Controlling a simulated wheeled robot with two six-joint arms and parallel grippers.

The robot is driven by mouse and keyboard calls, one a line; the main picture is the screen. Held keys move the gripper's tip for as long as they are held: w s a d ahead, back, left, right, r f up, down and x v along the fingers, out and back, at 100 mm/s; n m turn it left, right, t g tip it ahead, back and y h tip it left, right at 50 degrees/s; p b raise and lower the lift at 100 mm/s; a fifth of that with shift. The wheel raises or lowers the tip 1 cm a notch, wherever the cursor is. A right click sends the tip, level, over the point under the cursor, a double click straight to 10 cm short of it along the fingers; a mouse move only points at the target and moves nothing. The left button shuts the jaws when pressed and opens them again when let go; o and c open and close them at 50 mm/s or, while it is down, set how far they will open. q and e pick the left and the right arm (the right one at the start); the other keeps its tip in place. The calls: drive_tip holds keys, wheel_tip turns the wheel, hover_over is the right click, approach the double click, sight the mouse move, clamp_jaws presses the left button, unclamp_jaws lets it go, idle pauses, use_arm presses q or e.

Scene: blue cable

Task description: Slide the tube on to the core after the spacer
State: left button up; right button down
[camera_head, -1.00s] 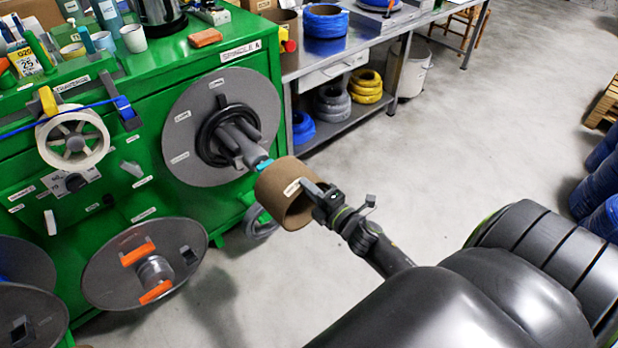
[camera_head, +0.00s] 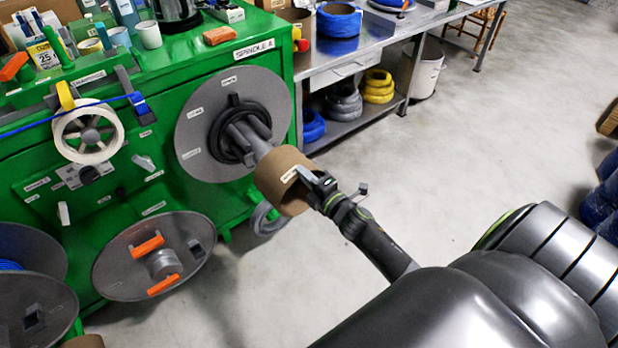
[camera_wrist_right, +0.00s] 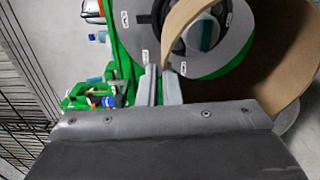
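The tube (camera_head: 272,178) is a short, wide brown cardboard ring with a white label. My right gripper (camera_head: 312,183) is shut on its near rim, and the tube also shows large in the wrist view (camera_wrist_right: 296,62). The core (camera_head: 252,138) is a grey shaft sticking out of a grey disc (camera_head: 195,105) on the green machine. The tube's far end overlaps the core's outer end. The spacer (camera_head: 217,148) seems to be the black ring around the core against the disc. My left gripper is not in view.
The green machine (camera_head: 262,50) stands behind, with a white wheel (camera_head: 72,135) and blue cable. A lower reel (camera_head: 115,270) with orange clamps sits at left. A steel bench (camera_head: 385,40) stands behind to the right. The floor right of the tube is open.

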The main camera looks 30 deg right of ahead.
approach(276, 148)
drive_tip(key=shift+w, duration=0.75)
drive_tip(key=shift+w+a+f, duration=0.1)
drive_tip(key=shift+w, duration=1.4)
drive_tip(key=shift+w+a+b, duration=0.1)
drive_tip(key=shift+w+b, duration=0.5)
drive_tip(key=shift+w, duration=1.15)
drive_tip(key=shift+w+a+b, duration=0.1)
drive_tip(key=shift+w+b, duration=0.2)
drive_tip(key=shift+w, duration=0.7)
drive_tip(key=shift+w+a+b, duration=0.1)
drive_tip(key=shift+w+b, duration=0.5)
drive_tip(key=shift+w, duration=0.9)
drive_tip(key=shift+w+a+b, duration=0.1)
drive_tip(key=shift+w+b, duration=0.35)
drive_tip(key=shift+w, duration=0.8)
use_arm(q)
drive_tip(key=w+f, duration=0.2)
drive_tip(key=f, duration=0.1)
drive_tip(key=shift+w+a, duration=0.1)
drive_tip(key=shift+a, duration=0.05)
use_arm(e)
drive_tip(key=shift+w, duration=0.15)
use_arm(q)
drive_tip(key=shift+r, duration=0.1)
